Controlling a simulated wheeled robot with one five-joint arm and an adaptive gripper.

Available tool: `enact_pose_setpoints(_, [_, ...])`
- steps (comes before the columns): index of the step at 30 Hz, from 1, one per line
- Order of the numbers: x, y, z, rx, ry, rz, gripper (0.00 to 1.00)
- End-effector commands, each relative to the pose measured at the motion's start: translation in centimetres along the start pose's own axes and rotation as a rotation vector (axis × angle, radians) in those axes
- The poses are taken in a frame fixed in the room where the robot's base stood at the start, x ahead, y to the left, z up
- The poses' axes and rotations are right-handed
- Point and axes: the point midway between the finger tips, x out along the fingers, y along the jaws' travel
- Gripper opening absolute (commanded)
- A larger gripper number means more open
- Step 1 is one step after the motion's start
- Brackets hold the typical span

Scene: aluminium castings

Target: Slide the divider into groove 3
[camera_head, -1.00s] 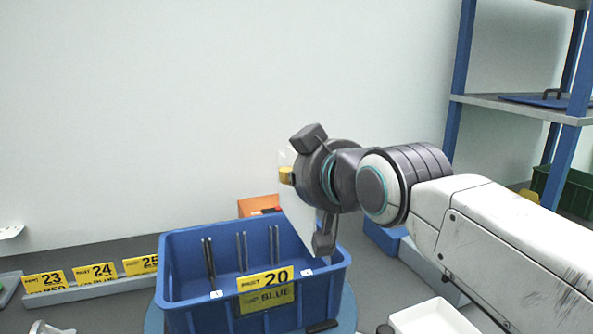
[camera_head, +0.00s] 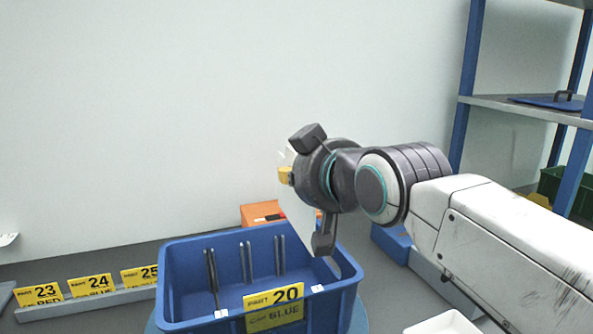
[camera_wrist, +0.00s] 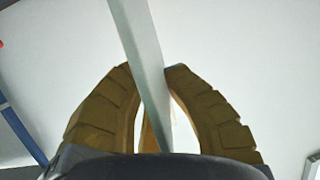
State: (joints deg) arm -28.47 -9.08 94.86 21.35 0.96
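My gripper (camera_head: 286,176) is shut on the divider (camera_head: 299,212), a thin pale plate that hangs down on edge. In the wrist view the divider (camera_wrist: 139,48) runs between the two yellow fingers (camera_wrist: 151,72). The blue bin (camera_head: 215,246) stands below, with upright metal groove rails on its inner far wall. A left rail (camera_head: 211,270), a middle rail (camera_head: 246,262) and a right rail (camera_head: 279,256) show. The divider's lower end overlaps the bin's right rear part in the picture. I cannot tell whether it is below the rim. Groove numbers are too small to read surely.
An orange box (camera_head: 262,213) stands behind the bin. A rail with yellow labels (camera_head: 92,287) runs to the left. A white tray (camera_head: 443,324) is at the lower right. A blue-framed shelf (camera_head: 520,106) stands at the right. The wall behind is bare.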

Motion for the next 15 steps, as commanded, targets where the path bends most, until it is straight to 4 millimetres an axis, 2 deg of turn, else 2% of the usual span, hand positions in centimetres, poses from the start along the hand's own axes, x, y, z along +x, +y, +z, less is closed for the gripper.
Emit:
enact_pose_setpoints(8, [0.2, 0.0, 0.6, 0.0, 0.001, 0.0, 0.0])
enact_pose_setpoints(15, [0.6, 0.0, 1.9, 0.0, 0.0, 0.0, 0.0])
